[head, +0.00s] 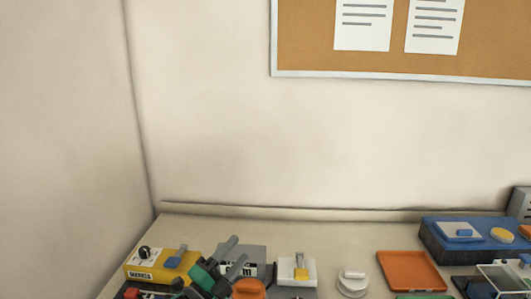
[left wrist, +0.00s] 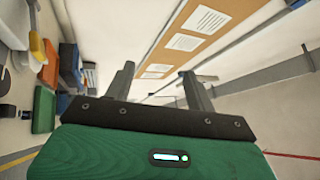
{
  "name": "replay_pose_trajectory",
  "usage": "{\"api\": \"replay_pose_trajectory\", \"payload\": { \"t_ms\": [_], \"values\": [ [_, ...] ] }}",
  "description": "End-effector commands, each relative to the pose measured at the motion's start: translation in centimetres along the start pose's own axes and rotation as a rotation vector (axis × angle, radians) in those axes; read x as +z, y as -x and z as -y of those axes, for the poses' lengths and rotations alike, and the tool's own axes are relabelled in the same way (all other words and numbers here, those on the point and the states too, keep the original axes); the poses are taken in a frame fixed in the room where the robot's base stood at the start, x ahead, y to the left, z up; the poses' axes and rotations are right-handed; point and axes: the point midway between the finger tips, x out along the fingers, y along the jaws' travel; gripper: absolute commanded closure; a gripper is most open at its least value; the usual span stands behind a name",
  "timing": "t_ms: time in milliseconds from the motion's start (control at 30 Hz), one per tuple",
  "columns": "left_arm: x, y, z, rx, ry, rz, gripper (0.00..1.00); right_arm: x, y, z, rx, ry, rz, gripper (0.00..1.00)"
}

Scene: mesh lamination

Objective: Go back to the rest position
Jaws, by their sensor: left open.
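My left gripper (head: 239,248) shows at the lower left of the head view, above the back part of the bench. Its two dark grey fingers are apart, with its green body below them. It hides part of the things behind it. In the left wrist view the fingers of the left gripper (left wrist: 158,70) stand apart with nothing between them. They point toward the wall with the cork board, clear of the bench. My right gripper is in neither view.
A cork board (head: 310,40) hangs on the wall. The air above the bench is free.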

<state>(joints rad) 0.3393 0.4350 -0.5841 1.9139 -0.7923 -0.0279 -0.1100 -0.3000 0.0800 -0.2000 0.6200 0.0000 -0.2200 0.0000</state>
Motion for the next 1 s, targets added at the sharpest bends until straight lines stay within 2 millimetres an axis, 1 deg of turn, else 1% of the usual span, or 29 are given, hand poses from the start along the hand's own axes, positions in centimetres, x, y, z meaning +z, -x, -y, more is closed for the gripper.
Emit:
{"api": "replay_pose_trajectory", "payload": {
  "t_ms": [33,67,167,267,333,367,400,433,533,600,700,800,1000],
  "values": [
    [0.6,1.4,-0.6,0.003,0.091,0.094,0.45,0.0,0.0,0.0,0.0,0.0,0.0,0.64],
    [1.1,2.3,-0.9,0.007,0.143,0.155,0.45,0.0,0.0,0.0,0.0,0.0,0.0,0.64],
    [2.8,5.7,-2.4,0.033,0.315,0.356,0.45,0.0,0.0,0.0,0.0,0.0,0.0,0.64],
    [4.0,9.9,-4.5,0.079,0.482,0.558,0.45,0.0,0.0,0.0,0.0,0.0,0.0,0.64],
    [4.3,13.2,-6.1,0.124,0.595,0.698,0.45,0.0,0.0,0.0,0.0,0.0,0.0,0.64],
    [4.4,14.8,-6.9,0.145,0.644,0.758,0.45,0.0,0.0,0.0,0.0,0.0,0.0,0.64],
    [4.3,16.9,-7.8,0.176,0.706,0.837,0.45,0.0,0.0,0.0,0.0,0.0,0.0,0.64],
    [4.1,18.5,-8.6,0.201,0.752,0.895,0.45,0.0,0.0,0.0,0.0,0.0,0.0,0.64],
    [2.8,24.1,-10.8,0.295,0.897,1.086,0.45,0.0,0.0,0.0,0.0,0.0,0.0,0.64],
    [1.5,27.7,-11.9,0.363,0.983,1.205,0.45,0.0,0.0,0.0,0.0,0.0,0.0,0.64],
    [-0.5,32.0,-12.9,0.45,1.079,1.34,0.45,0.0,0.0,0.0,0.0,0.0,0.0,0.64],
    [-2.5,35.3,-13.4,0.525,1.151,1.444,0.45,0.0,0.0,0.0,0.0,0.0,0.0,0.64],
    [-6.2,40.6,-13.5,0.661,1.255,1.608,0.45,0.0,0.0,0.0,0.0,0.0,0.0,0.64]
  ]
}}
